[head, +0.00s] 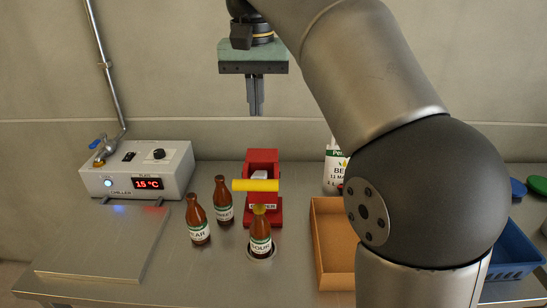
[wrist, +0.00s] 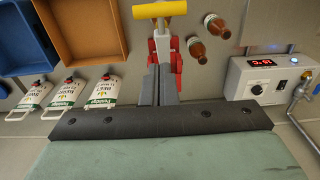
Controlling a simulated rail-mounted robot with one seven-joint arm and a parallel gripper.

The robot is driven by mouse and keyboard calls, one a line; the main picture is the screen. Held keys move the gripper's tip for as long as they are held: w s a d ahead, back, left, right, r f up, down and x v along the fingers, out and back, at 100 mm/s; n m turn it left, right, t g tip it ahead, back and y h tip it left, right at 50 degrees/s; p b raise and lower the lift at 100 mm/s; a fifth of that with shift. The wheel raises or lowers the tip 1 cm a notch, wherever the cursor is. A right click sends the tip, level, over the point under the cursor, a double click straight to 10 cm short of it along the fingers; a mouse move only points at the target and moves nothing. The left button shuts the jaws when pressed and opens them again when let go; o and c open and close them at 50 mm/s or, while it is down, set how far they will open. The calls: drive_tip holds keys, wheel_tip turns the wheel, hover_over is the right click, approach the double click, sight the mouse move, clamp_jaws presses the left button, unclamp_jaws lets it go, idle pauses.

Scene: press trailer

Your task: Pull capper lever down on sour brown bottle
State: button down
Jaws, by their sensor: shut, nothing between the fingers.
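The red capper (head: 276,213) stands on the steel bench, with its yellow lever handle (head: 255,185) lying crosswise at its front. The brown bottle labelled SOUR (head: 260,236) stands upright in a round seat beneath the handle, and a yellow piece sits at its top. My gripper (head: 256,113) points down, shut and empty, above the capper and clear of the handle. In the wrist view, the shut fingers (wrist: 155,84) overlap the red capper, and the yellow handle (wrist: 160,9) shows at the top edge. The sour bottle is not visible there.
Two more brown bottles (head: 198,220) (head: 222,200) stand just left of the capper. A chiller unit (head: 135,170) is at the left. A brown tray (head: 330,205) and a blue crate (head: 515,255) are at the right. White pouches (wrist: 62,92) stand near the wall.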

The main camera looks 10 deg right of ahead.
wheel_tip(320, 180, down, 9)
drive_tip(key=shift+w+a+r+b, duration=0.1)
drive_tip(key=shift+r+b, duration=0.05)
drive_tip(key=shift+b, duration=0.4)
drive_tip(key=s+f, duration=0.2)
drive_tip(key=f, duration=0.1)
drive_tip(key=shift+s+a+f, duration=0.1)
drive_tip(key=shift+s+a, duration=0.05)
drive_tip(key=shift+s, duration=0.1)
